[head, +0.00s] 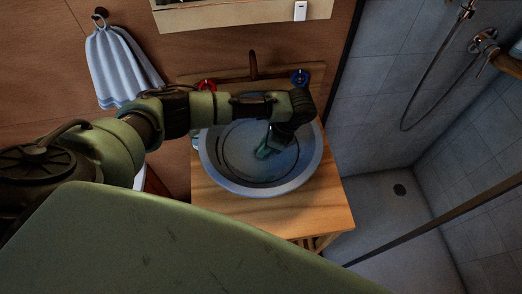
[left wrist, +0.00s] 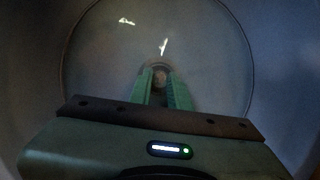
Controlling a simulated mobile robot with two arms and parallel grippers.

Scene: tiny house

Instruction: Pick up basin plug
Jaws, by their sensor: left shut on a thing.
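The round grey basin (head: 212,165) stands on a wooden stand. My left gripper (head: 263,153) reaches down into it, with its green fingers low in the bowl. In the left wrist view the two green fingers (left wrist: 161,78) are close together and shut on a small, dim, roundish thing between their tips, the basin plug (left wrist: 161,74). The plug is hidden in the head view. I cannot tell whether it sits in the drain or is lifted off the basin floor (left wrist: 110,55). My right gripper is not in view.
A faucet (head: 253,66) with a red knob (head: 206,85) and a blue knob (head: 299,77) stands behind the basin. The wooden counter (head: 300,214) is clear in front. A towel (head: 118,67) hangs at left; the shower floor (head: 385,215) lies at right.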

